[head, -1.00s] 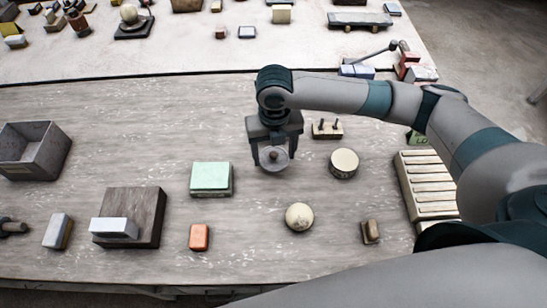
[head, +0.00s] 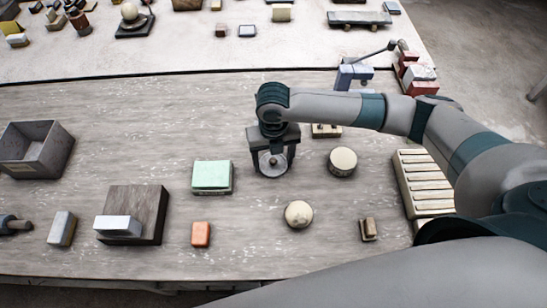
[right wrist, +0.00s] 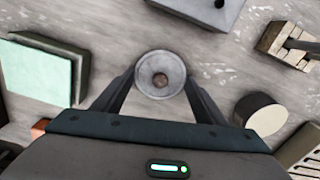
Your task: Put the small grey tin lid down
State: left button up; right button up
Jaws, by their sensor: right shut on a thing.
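My left gripper is not in view.
A green-topped block (head: 212,176) stands left of the lid, a round cream tin (head: 343,161) right. A plaster sphere (head: 298,214) lies in front, and an orange block (head: 201,234) front left. A ribbed cream rack (head: 424,185) stands at the right. Bare table lies around the lid.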

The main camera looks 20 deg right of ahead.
aim_at(274, 162)
jog(key=shift+f, duration=0.1)
jog(key=o, duration=1)
notch_tip(274, 162, up, 12)
jog(key=b, duration=0.3)
jog(key=shift+s, duration=0.1)
dwell(0.6)
